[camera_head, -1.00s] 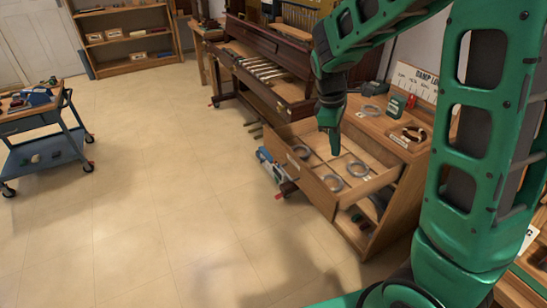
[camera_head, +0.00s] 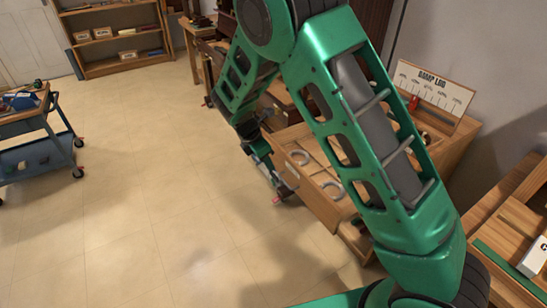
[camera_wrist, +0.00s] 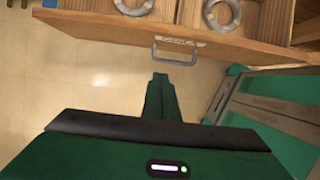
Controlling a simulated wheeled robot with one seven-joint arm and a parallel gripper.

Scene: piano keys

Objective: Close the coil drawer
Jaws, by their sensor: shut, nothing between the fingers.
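The coil drawer stands open; its wooden front (camera_head: 318,203) shows in the head view, partly behind my arm. In the wrist view the drawer front (camera_wrist: 105,30) crosses the top, with a grey metal handle (camera_wrist: 176,60) and a small label above it. Grey wire coils lie in the drawer compartments, one (camera_head: 333,189) in the head view and another (camera_wrist: 222,14) in the wrist view. My gripper (camera_wrist: 161,78) is shut and empty, outside the drawer in front of its face, just short of the handle in the picture. In the head view its fingers are hard to make out.
The floor (camera_head: 150,220) in front of the drawer is clear. A blue trolley (camera_head: 40,150) stands at the left. A DAMP LOG board (camera_head: 432,90) stands on the cabinet. A wooden bench (camera_head: 505,225) is at the right.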

